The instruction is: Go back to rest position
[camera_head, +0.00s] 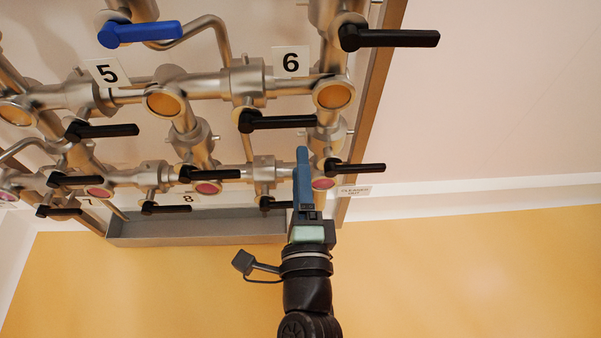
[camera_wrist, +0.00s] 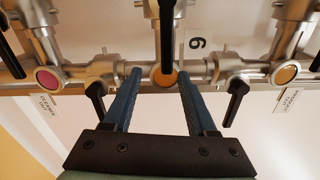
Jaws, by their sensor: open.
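My gripper (camera_head: 303,165) points up at the lower right of the pipework in the head view, seen edge-on. In the wrist view, my gripper (camera_wrist: 158,78) has its two blue fingers apart, with nothing held between them. A black lever (camera_wrist: 167,35) and an orange round port (camera_wrist: 163,78) show beyond the gap between the fingers. In the head view, a black lever (camera_head: 355,168) and a pink port (camera_head: 323,184) lie just right of the fingers. Whether the fingers touch any pipe or lever cannot be told.
A metal pipe frame with several black levers and one blue lever (camera_head: 140,33) fills the upper left. Signs read 5 (camera_head: 107,73) and 6 (camera_head: 291,61). A grey trough (camera_head: 200,228) runs below the pipes. The orange floor (camera_head: 470,275) at right is clear.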

